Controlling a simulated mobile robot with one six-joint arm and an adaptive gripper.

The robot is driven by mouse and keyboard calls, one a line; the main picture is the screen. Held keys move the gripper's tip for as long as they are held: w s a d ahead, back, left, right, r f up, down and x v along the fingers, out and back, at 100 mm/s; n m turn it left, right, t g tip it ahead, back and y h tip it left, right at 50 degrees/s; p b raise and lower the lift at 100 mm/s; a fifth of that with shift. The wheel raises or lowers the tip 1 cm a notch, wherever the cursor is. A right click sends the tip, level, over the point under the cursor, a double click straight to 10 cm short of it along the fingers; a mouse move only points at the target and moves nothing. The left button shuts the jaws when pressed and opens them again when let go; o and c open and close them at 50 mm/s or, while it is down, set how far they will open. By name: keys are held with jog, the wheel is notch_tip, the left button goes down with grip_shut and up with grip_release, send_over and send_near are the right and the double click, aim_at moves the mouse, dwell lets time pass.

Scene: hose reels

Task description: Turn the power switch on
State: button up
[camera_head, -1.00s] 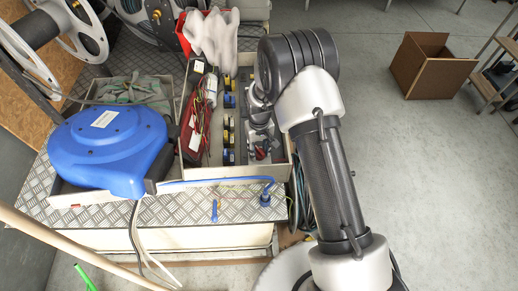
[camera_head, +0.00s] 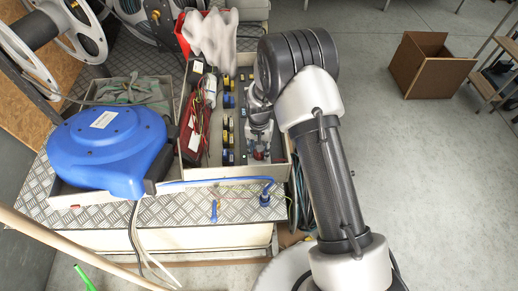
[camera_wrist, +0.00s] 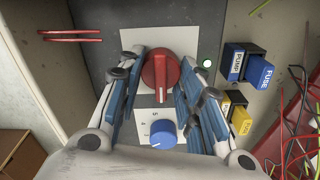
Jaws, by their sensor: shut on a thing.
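The power switch, a red rotary knob (camera_wrist: 160,78) on a pale square plate, sits on the grey panel in the wrist view. Its red handle stands lengthwise between my fingers. My gripper (camera_wrist: 160,68) is shut on this red knob, with one blue-padded finger on each side. In the head view my gripper (camera_head: 259,148) points down into the right part of the grey tray (camera_head: 235,174), and a bit of red shows at its tips. The arm and fingers hide much of the panel there.
A blue dial (camera_wrist: 163,135) with a numbered plate lies just below the red knob, between the fingers. A small pale round lamp (camera_wrist: 207,64) and fuse blocks (camera_wrist: 246,64) stand to the right. A blue hose reel (camera_head: 108,145) stands left of the tray.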

dwell(0.3)
jog(key=o, duration=1.1)
jog(key=shift+c, duration=0.2)
notch_tip(320, 180, up, 12)
